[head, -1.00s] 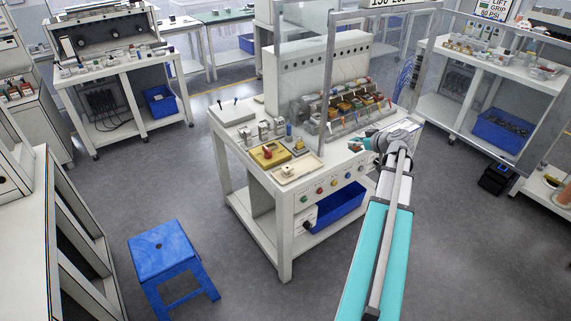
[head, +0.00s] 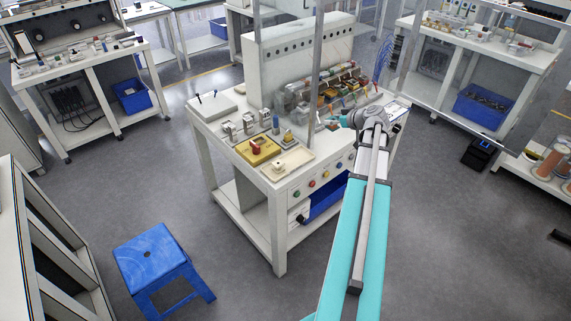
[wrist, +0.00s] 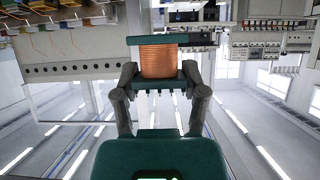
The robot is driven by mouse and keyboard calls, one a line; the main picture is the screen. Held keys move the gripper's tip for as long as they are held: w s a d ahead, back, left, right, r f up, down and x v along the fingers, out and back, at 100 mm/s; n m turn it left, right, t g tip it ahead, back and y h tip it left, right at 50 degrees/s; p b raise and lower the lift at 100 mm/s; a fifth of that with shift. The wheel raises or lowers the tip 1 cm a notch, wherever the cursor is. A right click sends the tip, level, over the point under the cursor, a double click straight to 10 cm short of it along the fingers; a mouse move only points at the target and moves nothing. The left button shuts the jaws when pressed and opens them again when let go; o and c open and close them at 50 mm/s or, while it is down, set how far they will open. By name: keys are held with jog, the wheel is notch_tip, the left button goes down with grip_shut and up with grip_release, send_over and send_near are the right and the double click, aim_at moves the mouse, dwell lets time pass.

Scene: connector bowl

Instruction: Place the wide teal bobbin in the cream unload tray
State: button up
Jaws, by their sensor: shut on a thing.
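The wide teal bobbin (wrist: 158,57) has teal flanges and a copper winding. In the wrist view it sits between the fingers of my gripper (wrist: 158,80), which is shut on it. In the head view my gripper (head: 334,122) is up above the right part of the white bench, to the right of the cream unload tray. The bobbin is too small there to make out clearly. The tray is not recognisable in the wrist view.
A clear upright panel with a post (head: 315,75) rises near my gripper. A row of coloured connectors (head: 335,90) is behind. A blue stool (head: 152,257) stands front left.

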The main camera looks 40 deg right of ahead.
jog(key=shift+a, duration=0.1)
jog(key=s+a+f+b, duration=0.2)
jog(key=a+f+b, duration=0.5)
jog(key=a, duration=0.1)
jog(key=shift+s+a+f, duration=0.15)
jog(key=shift+s+a, duration=0.05)
jog(key=shift+a, duration=0.05)
dwell(0.3)
jog(key=b, duration=0.9)
send_over(295, 162)
notch_tip(295, 162, down, 9)
jog(key=shift+d, duration=0.1)
jog(key=shift+w, duration=0.1)
